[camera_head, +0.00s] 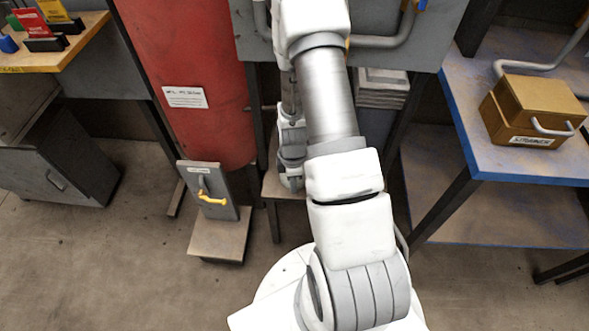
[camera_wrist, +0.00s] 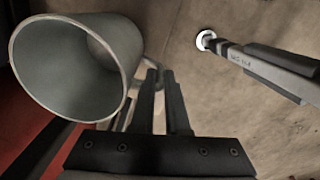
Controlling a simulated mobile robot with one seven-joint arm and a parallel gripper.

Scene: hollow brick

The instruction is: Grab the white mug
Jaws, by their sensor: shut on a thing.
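The white mug (camera_wrist: 75,68), greyish in this light, shows large at the left of the wrist view. Its open mouth is tilted toward the camera. My gripper (camera_wrist: 160,76) is just right of the mug, its two dark fingers close together. They appear shut on the mug's handle, which is mostly hidden behind the fingers. In the head view my own arm covers the gripper and the mug, so neither shows there.
A dark bar-shaped object with a pale round end (camera_wrist: 262,68) lies right of my gripper. In the head view, a red cylinder (camera_head: 195,75) stands left of my arm. A blue-topped table (camera_head: 480,130) with a tan box (camera_head: 535,110) stands right. Floor is open at left.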

